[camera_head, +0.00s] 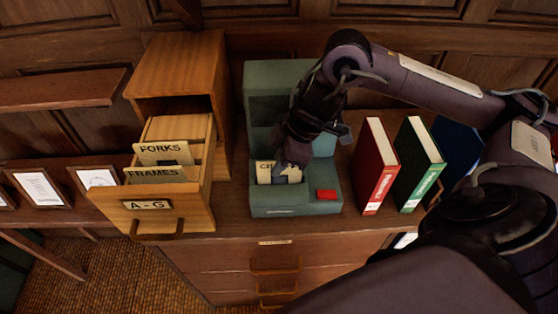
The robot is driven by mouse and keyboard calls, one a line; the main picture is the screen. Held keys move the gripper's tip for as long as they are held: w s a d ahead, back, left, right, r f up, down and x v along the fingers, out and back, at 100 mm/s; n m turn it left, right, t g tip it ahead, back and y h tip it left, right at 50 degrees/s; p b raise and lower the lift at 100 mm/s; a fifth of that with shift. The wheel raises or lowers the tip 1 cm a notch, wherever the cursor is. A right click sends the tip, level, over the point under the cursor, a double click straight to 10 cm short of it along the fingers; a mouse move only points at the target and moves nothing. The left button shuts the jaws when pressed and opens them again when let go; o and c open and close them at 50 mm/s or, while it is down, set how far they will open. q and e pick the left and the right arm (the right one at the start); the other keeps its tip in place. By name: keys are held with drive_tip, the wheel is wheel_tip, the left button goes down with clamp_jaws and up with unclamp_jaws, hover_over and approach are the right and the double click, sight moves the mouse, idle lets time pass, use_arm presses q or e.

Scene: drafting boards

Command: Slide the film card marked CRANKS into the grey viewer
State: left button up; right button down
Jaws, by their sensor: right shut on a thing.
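The grey-green viewer (322,208) stands on the cabinet top in the middle of the view, with a tall back and a low front base. My right gripper (287,176) reaches down over its base and is shut on a cream card (264,170). The card stands roughly upright at the front of the base, left of a red button (326,195). Only the first letter or so of its label shows, a C; the gripper hides the rest. I cannot tell how deep the card's lower edge sits in the viewer. My left gripper is not in view.
An open wooden drawer marked A-G (147,205) holds cards marked FORKS (160,148) and FRAMES (150,174), left of the viewer. A red book (375,165) and a green book (420,165) stand close on the right. Framed papers (40,188) are at far left.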

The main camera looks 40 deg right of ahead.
drive_tip(key=c, duration=1.5)
unclamp_jaws()
drive_tip(key=shift+d+r, duration=0.1)
drive_tip(key=shift+r, duration=0.15)
drive_tip(key=p+v, duration=0.1)
drive_tip(key=v, duration=0.6)
drive_tip(key=shift+s+r, duration=0.15)
